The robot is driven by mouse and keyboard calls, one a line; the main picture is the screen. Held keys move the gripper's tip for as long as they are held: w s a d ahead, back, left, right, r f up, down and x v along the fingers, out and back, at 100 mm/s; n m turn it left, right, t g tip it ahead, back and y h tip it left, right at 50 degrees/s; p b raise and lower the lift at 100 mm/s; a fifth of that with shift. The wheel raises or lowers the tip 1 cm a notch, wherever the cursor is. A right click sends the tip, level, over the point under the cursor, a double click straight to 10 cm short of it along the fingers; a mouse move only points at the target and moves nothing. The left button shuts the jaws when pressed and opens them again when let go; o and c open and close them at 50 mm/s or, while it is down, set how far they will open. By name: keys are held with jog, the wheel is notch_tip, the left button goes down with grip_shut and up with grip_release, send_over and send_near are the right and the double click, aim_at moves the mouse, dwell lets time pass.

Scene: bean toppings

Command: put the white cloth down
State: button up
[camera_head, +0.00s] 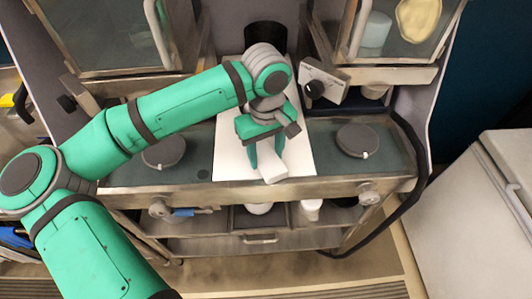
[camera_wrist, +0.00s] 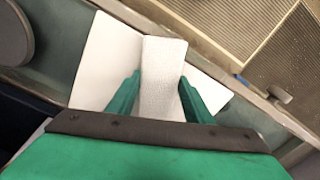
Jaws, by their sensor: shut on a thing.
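The white cloth (camera_wrist: 163,75) is a small folded strip between the two green fingers of my gripper (camera_wrist: 158,97) in the wrist view. My gripper is shut on it. In the head view the cloth (camera_head: 273,170) shows at the fingertips of my gripper (camera_head: 267,158), over the front part of a white board (camera_head: 229,150) on the counter. The cloth's far end points towards the counter's front edge. I cannot tell whether the cloth touches the board.
Round grey lids (camera_head: 357,140) and (camera_head: 164,151) lie on the counter on either side of the board. A grey device with a black knob (camera_head: 323,82) and a dark cylinder (camera_head: 265,38) stand at the back. Shelves with small items lie below the counter edge (camera_head: 330,187).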

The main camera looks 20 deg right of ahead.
aim_at(266, 156)
jog(key=shift+f, duration=0.15)
jog(key=o, duration=0.9)
jog(key=shift+o, duration=0.2)
notch_tip(266, 156, up, 12)
